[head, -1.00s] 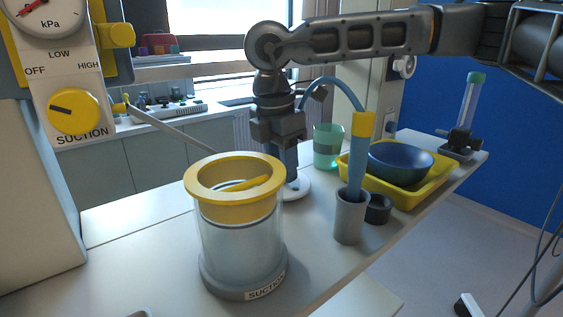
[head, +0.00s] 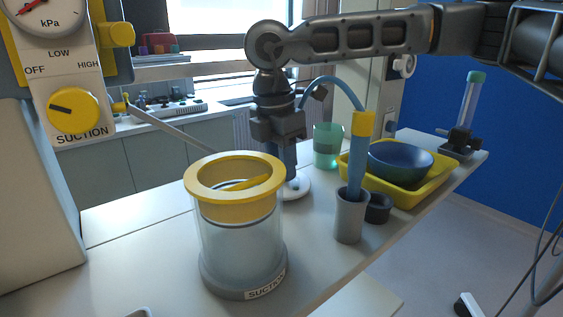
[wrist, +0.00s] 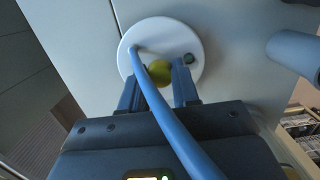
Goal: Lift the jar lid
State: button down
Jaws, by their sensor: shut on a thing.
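The jar lid is a white disc with a yellow knob. It lies flat on the table beside the jar in the head view (head: 299,187), and it also shows in the wrist view (wrist: 178,33). My gripper (head: 287,172) points straight down over it. In the wrist view my gripper (wrist: 157,84) has its two fingers on either side of the yellow knob (wrist: 160,70), shut on it. The clear suction jar (head: 240,245) with a wide yellow rim (head: 199,186) stands left of the lid, open at the top. A blue hose (wrist: 165,105) rises from the lid and crosses my gripper.
A grey cup (head: 349,219) holds a blue wand with a yellow collar. Behind it are a small dark cup (head: 378,209), a yellow tray (head: 428,189) with a blue bowl (head: 400,162), and a green cup (head: 326,146). A suction panel (head: 80,95) stands at left.

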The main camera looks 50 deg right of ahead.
jog(key=shift+r, duration=0.15)
jog(key=shift+r+p, duration=0.35)
jog(key=shift+r, duration=1.5)
